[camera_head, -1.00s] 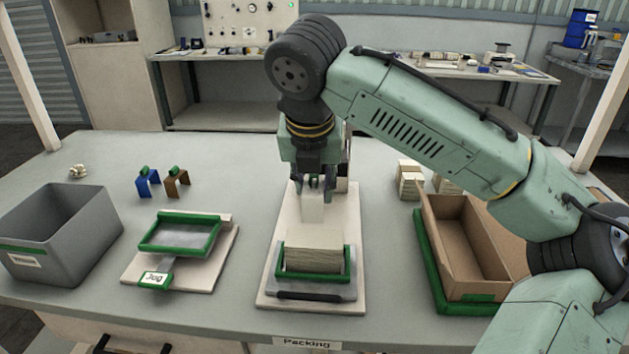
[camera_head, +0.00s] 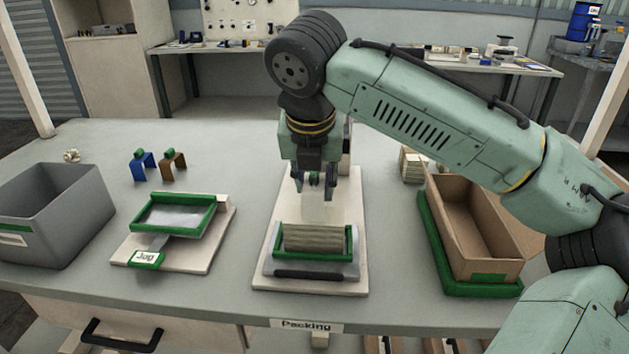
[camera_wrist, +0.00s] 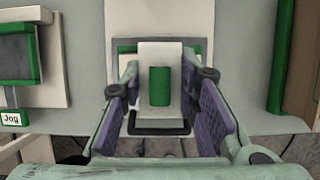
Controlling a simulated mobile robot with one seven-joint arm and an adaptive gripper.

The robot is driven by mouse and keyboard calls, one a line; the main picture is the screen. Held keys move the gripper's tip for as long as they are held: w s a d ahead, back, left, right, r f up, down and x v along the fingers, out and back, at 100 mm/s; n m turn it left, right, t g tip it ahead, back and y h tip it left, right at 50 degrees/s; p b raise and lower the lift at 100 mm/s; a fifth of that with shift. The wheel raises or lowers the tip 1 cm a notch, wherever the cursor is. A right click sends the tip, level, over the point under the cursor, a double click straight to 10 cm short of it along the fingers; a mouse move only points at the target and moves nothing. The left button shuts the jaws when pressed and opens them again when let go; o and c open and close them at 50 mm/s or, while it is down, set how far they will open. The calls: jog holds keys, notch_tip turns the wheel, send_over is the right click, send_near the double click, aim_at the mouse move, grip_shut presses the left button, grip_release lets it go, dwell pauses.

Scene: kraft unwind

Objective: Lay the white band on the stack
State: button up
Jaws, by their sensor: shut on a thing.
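The white band (camera_head: 317,206) hangs below my gripper (camera_head: 315,184), held between its fingers. In the wrist view the band (camera_wrist: 145,58) shows a green pad (camera_wrist: 160,87) on its top, between the two purple-lined fingers of my gripper (camera_wrist: 160,88). The paper stack (camera_head: 313,240) sits in a green-edged tray (camera_head: 313,257) on a pale board. In the head view the band overlaps the back of the stack's top; whether they touch cannot be told. In the wrist view the band hides most of the stack.
A green-framed tray marked Jog (camera_head: 147,259) stands left, with a grey bin (camera_head: 55,222) farther left. Blue (camera_head: 144,167) and brown (camera_head: 174,165) bands stand behind. A cardboard box (camera_head: 490,258) in a green tray stands right.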

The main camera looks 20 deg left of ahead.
aim_at(312, 215)
jog(key=shift+f+b, duration=1.4)
jog(key=shift+f, duration=0.75)
jog(key=shift+s+d+f+b, duration=0.1)
jog(key=shift+s+f+b, duration=0.15)
jog(key=shift+f, duration=0.3)
jog(key=shift+s+d+f+b, duration=0.1)
jog(key=shift+f+b, duration=0.1)
jog(key=shift+f, duration=0.3)
jog(key=shift+c, duration=0.3)
jog(key=o, duration=0.3)
jog(key=shift+a+f, duration=0.1)
jog(key=shift+a, duration=0.1)
jog(key=shift+o, duration=0.2)
jog(key=o, duration=0.6)
jog(key=shift+a, duration=0.1)
jog(key=shift+c, duration=0.2)
jog(key=shift+o, duration=1.4)
jog(key=shift+w+f, duration=0.15)
jog(key=shift+f, duration=0.05)
jog(key=o, duration=0.5)
jog(key=shift+r, duration=0.1)
jog(key=shift+w, duration=0.1)
